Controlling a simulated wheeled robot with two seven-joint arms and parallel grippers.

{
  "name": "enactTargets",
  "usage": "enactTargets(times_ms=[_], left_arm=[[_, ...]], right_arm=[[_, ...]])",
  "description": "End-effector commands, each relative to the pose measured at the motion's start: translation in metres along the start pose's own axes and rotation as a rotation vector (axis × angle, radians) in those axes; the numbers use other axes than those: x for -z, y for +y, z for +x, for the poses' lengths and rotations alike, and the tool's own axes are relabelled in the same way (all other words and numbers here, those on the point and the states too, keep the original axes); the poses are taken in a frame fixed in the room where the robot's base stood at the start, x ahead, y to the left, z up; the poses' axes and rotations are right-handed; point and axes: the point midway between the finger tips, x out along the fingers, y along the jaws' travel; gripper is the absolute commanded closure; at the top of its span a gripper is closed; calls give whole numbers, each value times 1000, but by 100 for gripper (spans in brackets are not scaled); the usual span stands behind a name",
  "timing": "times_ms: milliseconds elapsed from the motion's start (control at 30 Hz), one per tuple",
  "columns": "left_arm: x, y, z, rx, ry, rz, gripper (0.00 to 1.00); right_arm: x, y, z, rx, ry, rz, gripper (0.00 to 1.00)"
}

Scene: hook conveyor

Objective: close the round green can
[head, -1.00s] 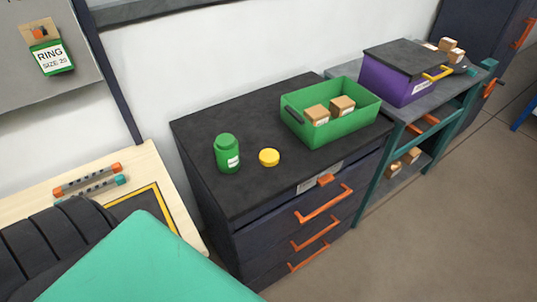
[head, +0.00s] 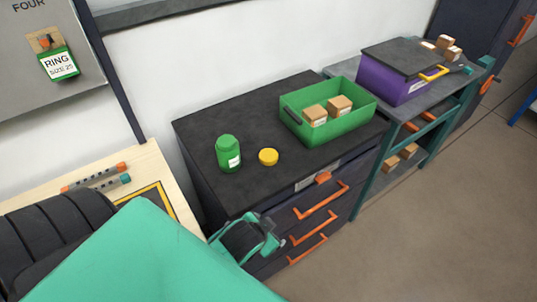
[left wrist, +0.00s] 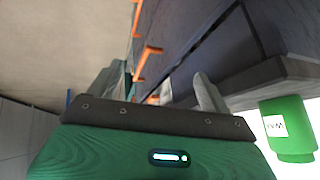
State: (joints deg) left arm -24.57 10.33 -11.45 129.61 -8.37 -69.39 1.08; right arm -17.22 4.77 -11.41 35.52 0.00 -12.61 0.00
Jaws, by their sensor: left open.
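The round green can (head: 228,153) stands upright on the dark top of the drawer cabinet, its white label facing front. A round yellow lid (head: 268,157) lies flat on the same top, just right of the can and apart from it. The can also shows, turned over, at the right edge of the left wrist view (left wrist: 289,128). My left gripper (head: 259,232) is open and empty, in front of the cabinet's front face and below its top edge. Its two fingers (left wrist: 157,88) stand apart in the left wrist view. My right gripper is not in view.
A green bin (head: 333,127) with two cardboard boxes stands on the cabinet top (head: 228,195), behind and right of the lid. Orange drawer handles (head: 320,204) stick out from the front near my gripper. A purple box (head: 390,81) stands on the neighbouring bench.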

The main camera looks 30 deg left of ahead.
Motion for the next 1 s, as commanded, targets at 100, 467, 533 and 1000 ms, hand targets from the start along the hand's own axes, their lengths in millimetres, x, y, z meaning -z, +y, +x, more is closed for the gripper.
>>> enactTargets(times_ms=[100, 467, 533, 1000], left_arm=[[68, -19, -28, 82, 203, 65, 18], [237, -25, -74, 290, 847, 394, 18], [271, -15, -90, 325, 1005, 509, 18], [326, 92, -134, 264, 1764, 1709, 18]], right_arm=[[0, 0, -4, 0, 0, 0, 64], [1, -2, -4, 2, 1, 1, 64], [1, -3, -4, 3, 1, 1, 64], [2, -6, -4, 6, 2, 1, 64]])
